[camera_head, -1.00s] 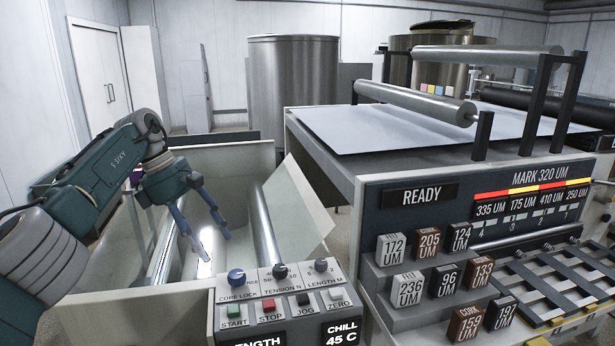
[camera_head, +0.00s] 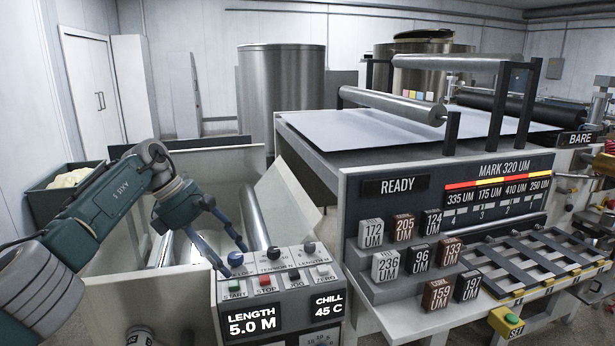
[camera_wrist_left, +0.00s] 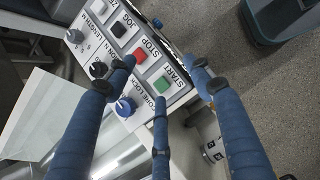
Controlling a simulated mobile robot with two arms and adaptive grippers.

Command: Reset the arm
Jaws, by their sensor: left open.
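My left arm comes in from the left in the head view. Its left gripper (camera_head: 236,258) is open and empty, with its blue fingers pointing down over the left end of the control box (camera_head: 275,305). In the left wrist view the spread fingers (camera_wrist_left: 168,78) frame the panel, with the green START button (camera_wrist_left: 162,85) and the red STOP button (camera_wrist_left: 140,55) between them. The blue core lock knob (camera_wrist_left: 124,106) is beside the START button. In the head view the fingers partly hide this knob (camera_head: 236,259). I cannot tell whether any finger touches the panel. My right gripper is not in view.
Behind the box, an open bin (camera_head: 205,160) holds a shiny roller (camera_head: 253,220). To the right stands the coating machine (camera_head: 365,250), with several numbered blocks on its steps. A dark tub (camera_head: 48,195) with pale contents stands at the left.

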